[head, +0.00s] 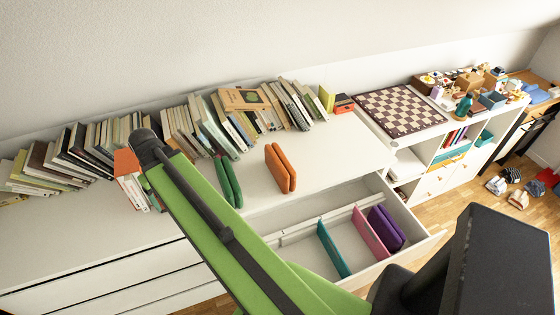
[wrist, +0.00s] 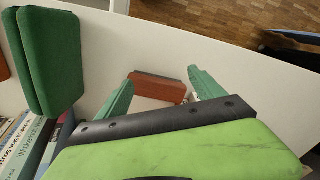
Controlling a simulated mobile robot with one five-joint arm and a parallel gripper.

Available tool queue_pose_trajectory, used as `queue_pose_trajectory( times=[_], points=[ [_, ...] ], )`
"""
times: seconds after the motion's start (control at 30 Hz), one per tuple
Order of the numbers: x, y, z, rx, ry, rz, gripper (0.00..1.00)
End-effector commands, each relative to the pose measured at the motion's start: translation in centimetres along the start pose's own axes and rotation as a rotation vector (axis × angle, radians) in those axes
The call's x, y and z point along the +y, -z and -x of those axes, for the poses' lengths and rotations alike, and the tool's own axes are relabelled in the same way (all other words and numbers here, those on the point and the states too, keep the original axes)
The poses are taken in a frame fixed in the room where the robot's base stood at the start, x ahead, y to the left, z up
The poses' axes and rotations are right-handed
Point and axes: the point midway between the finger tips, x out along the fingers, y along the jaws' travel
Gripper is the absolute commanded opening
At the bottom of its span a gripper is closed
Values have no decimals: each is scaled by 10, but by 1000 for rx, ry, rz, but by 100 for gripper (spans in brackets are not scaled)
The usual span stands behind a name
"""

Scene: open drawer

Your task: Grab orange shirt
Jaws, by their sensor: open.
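An orange folded shirt (head: 280,168) stands upright on the white dresser top, right of a green folded shirt (head: 227,182) in the head view. In the wrist view the green shirt (wrist: 45,60) fills the upper left, with a sliver of orange (wrist: 3,66) at the left edge beside it. My gripper (wrist: 161,77) is open, with teal fingers apart. In the head view my arm hides the gripper.
An open drawer (head: 432,238) holds teal (head: 333,248), pink (head: 370,233) and purple (head: 386,228) folded shirts. A row of books (head: 195,122) lines the wall. A chessboard (head: 400,108) lies on the shelf unit to the right. Books (wrist: 30,145) are close at lower left in the wrist view.

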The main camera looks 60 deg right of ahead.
Motion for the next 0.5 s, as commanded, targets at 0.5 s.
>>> queue_pose_trajectory(
  times=[0.5],
  points=[
    [356,-142,104,0,1,-408,78]
  ],
)
